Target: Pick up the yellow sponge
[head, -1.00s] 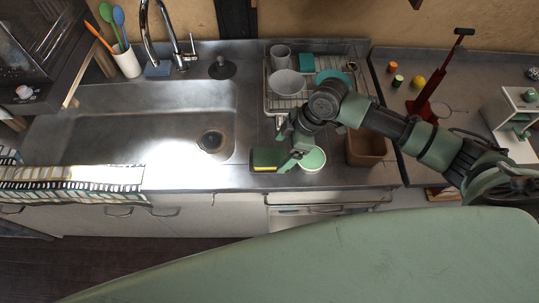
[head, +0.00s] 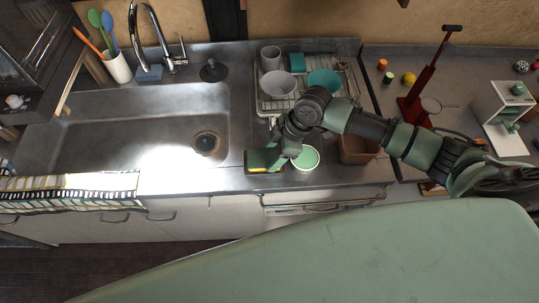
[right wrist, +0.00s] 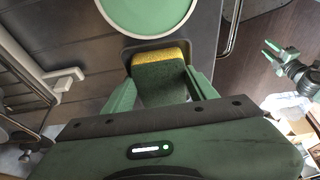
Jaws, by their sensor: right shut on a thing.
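The sponge (head: 259,159) is yellow with a dark green scouring side. It is at the front edge of the counter, right of the sink. My right gripper (head: 277,160) is shut on it. In the right wrist view the sponge (right wrist: 160,72) sits between the two green fingers of the right gripper (right wrist: 162,90), its yellow end showing. A dark rounded rim, perhaps a shallow dish, shows around that end; I cannot tell whether the sponge touches it. A green gripper, seemingly my left (right wrist: 272,57), shows open and empty at the upper right of the right wrist view.
A brown bin (head: 357,149) stands further right. The dish rack (head: 262,100) with bowls is behind. The sink (head: 120,130) is left and looks empty.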

